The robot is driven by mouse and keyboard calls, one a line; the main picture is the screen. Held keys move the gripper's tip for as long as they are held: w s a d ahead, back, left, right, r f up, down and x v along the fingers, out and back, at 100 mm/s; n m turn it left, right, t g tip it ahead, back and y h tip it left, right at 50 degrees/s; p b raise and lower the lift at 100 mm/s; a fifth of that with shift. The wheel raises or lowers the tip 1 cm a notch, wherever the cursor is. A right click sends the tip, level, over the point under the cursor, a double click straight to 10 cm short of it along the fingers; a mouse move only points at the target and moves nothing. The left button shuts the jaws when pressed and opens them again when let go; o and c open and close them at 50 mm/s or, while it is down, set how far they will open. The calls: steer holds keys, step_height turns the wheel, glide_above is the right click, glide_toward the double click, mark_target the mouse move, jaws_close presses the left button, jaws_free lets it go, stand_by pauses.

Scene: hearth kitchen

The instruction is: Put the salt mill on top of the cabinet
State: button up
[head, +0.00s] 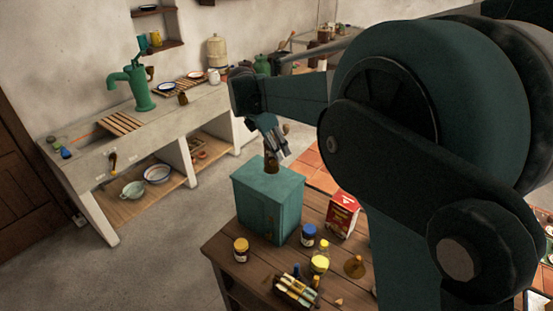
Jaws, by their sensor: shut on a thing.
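The cabinet (262,205) is a teal box standing on a brown wooden table. My gripper (271,151) is above the cabinet's top, pointing down. It is shut on a small brown thing, which I take to be the salt mill (271,165). The mill is upright, over the middle to right part of the cabinet top. Its base looks at or very near the top surface; I cannot tell whether it touches. The fingers hide the mill's upper part.
On the wooden table (228,246) stand a red and white carton (342,215), a blue-lidded jar (308,235), a yellow-lidded jar (320,258), another jar (241,250) and a small box of items (297,291). A long counter (85,150) with a green pump (138,88) stands behind.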

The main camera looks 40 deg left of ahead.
mark_target(265, 143)
steer(key=shift+f, duration=0.3)
steer(key=shift+f, duration=1.9)
steer(key=shift+f, duration=0.15)
steer(key=o, duration=1.2)
steer(key=v, duration=1.2)
